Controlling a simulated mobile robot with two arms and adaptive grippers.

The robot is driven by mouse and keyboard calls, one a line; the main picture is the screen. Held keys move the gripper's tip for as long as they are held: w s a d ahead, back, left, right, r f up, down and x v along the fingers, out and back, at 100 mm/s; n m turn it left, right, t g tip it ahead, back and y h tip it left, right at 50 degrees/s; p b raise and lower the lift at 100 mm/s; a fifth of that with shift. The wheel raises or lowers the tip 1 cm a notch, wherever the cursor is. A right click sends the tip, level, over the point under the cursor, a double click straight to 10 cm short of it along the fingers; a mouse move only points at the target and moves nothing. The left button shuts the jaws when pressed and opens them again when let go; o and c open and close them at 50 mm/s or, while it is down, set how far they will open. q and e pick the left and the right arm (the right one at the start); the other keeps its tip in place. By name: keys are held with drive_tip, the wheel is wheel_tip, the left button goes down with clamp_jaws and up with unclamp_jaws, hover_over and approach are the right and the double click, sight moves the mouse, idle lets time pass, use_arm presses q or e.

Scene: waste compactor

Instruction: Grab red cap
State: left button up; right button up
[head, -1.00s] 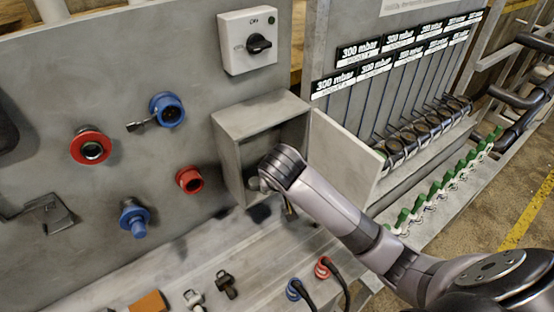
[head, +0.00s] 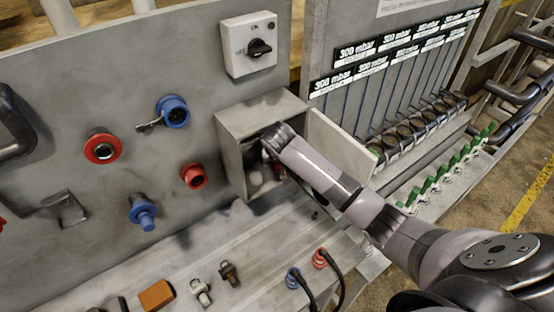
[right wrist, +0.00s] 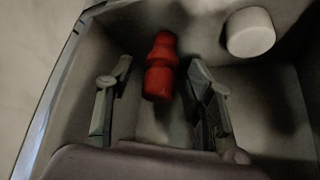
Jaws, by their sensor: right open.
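The red cap (right wrist: 161,66) is a small stepped red piece inside a grey box, seen in the right wrist view. My right gripper (right wrist: 160,78) is open, with one finger on each side of the cap and visible gaps between. In the head view my right arm reaches into the open grey box (head: 232,163), and the wrist hides most of the inside. I cannot make out the red cap in the head view. My left gripper is not in view.
A white round piece (right wrist: 250,32) is in the box, right of the cap. The box door (head: 342,146) stands open beside my arm. Red and blue fittings (head: 103,147) are on the panel at left. An orange block (head: 156,295) and black hoses (head: 337,282) lie below.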

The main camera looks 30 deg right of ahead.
drive_tip(key=shift+w+d+f, duration=0.1)
drive_tip(key=shift+w+f, duration=0.05)
drive_tip(key=shift+f, duration=0.15)
drive_tip(key=shift+r, duration=0.1)
drive_tip(key=shift+c, duration=0.4)
drive_tip(key=shift+c, duration=0.6)
clamp_jaws()
